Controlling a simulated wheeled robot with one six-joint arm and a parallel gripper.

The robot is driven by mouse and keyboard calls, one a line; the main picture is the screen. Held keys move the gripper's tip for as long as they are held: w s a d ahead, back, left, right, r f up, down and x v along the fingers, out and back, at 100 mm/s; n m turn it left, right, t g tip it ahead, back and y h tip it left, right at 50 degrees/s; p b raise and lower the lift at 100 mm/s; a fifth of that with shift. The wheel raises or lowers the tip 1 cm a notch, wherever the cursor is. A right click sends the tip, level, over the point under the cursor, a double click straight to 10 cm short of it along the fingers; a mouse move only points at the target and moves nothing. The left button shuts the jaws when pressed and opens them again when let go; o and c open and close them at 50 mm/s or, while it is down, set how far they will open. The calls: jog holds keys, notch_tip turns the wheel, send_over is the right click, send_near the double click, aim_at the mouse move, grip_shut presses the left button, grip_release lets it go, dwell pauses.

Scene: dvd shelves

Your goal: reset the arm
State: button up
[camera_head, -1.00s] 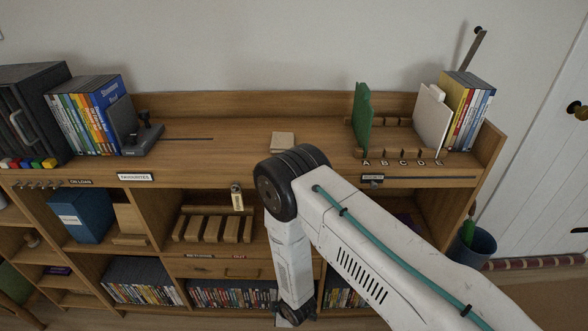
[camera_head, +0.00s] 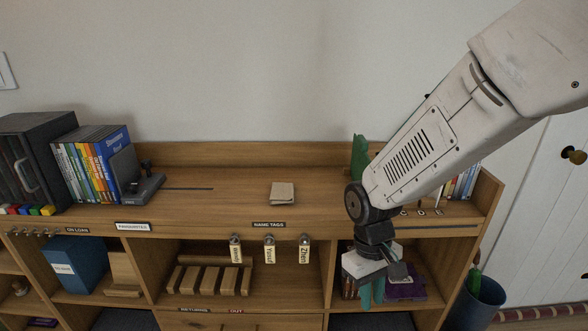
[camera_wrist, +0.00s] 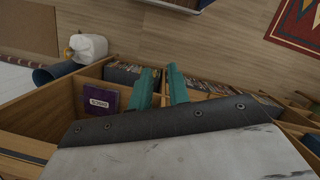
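My white arm (camera_head: 420,150) reaches in from the upper right and bends down at a dark joint in front of the shelf unit. My gripper (camera_head: 372,294) hangs in front of the right-hand compartment, pointing down. In the wrist view my gripper (camera_wrist: 160,76) shows two teal fingers apart with nothing between them, so it is open and empty. Beyond the fingertips are a wooden shelf edge and rows of DVDs (camera_wrist: 205,87).
A purple box (camera_head: 405,289) sits in the compartment by my gripper. A blue bin (camera_head: 478,300) stands at right.

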jog(key=s+d+r+m+t, duration=0.2)
jog(key=s+d+r, duration=0.3)
jog(key=s+r, duration=0.2)
jog(key=s+d+r+m+t+y, duration=0.1)
jog(key=s+d+r+m, duration=0.2)
jog(key=s+d+r, duration=0.3)
notch_tip(320, 180, up, 6)
jog(key=shift+s+f+t, duration=0.15)
jog(key=shift+s+t, duration=0.25)
jog(key=shift+s, duration=0.4)
